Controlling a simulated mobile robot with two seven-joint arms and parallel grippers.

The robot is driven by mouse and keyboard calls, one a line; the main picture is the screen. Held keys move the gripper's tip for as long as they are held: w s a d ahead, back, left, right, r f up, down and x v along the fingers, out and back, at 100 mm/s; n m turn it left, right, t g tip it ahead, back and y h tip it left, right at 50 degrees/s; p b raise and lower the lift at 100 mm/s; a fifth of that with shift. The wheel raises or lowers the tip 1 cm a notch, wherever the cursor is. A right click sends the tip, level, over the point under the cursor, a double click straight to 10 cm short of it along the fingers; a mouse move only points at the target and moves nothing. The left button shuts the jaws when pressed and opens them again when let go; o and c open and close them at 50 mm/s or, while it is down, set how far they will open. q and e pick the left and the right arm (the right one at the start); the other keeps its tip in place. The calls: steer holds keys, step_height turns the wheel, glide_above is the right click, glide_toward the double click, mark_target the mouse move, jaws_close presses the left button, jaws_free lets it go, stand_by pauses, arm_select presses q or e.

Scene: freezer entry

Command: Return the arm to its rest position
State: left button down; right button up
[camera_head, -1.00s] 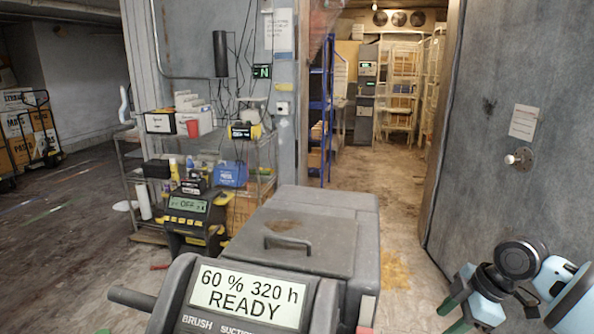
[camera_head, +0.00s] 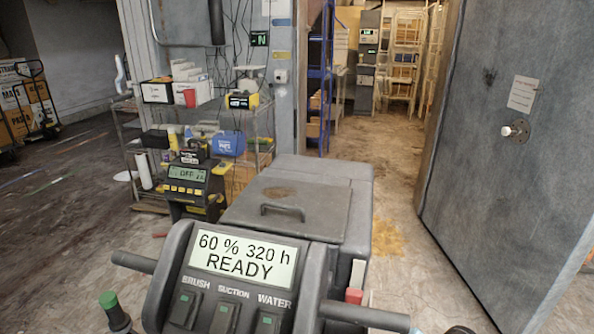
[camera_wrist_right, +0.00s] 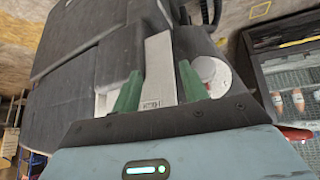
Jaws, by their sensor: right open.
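My right gripper (camera_wrist_right: 160,82) shows in the right wrist view with its two green fingers apart. A pale panel with a small barcode (camera_wrist_right: 158,75) shows between and behind the fingers; I see no grip on it. In the head view the right gripper's fingers are out of sight, and only a dark rounded piece shows at the bottom edge, right of centre. A dark stalk with a green top (camera_head: 108,300) stands at the bottom left; I cannot tell whether it belongs to the machine or to me.
A grey floor-cleaning machine (camera_head: 300,212) with a READY display (camera_head: 243,258) and side handles stands close in front. A cluttered wire shelf (camera_head: 262,148) is behind it at left. A grey door (camera_head: 500,190) stands at right. Floor is clear (camera_head: 395,200) toward the doorway.

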steer(key=s+a+f+m+t, duration=0.2)
steer(key=s+a+f+m, duration=0.1)
steer(key=s+f, duration=0.3)
arm_select(q)
steer(key=shift+w+a+r+t+p, duration=0.1)
steer(key=shift+w+r+t+p, duration=0.05)
steer(key=shift+w+r+p, duration=0.4)
steer(key=shift+w+r+t+p, duration=0.15)
steer(key=shift+w+r+p, duration=0.15)
steer(key=shift+r, duration=0.35)
arm_select(e)
steer(key=s+d+f+m+h, duration=0.1)
steer(key=s+m, duration=0.1)
steer(key=s, duration=0.5)
steer(key=s+d+f+m+t+h, duration=0.1)
steer(key=s+d+m, duration=0.1)
steer(key=s, duration=0.6)
steer(key=s+d+f+m+t+h, duration=0.1)
steer(key=s+d+m, duration=0.1)
steer(key=s, duration=0.6)
steer(key=shift+f+m+h, duration=0.3)
steer(key=shift+f+m, duration=0.05)
steer(key=shift+m, duration=0.15)
arm_select(q)
steer(key=shift+s+a, duration=0.1)
arm_select(e)
steer(key=shift+s+a, duration=0.15)
steer(key=shift+s, duration=0.05)
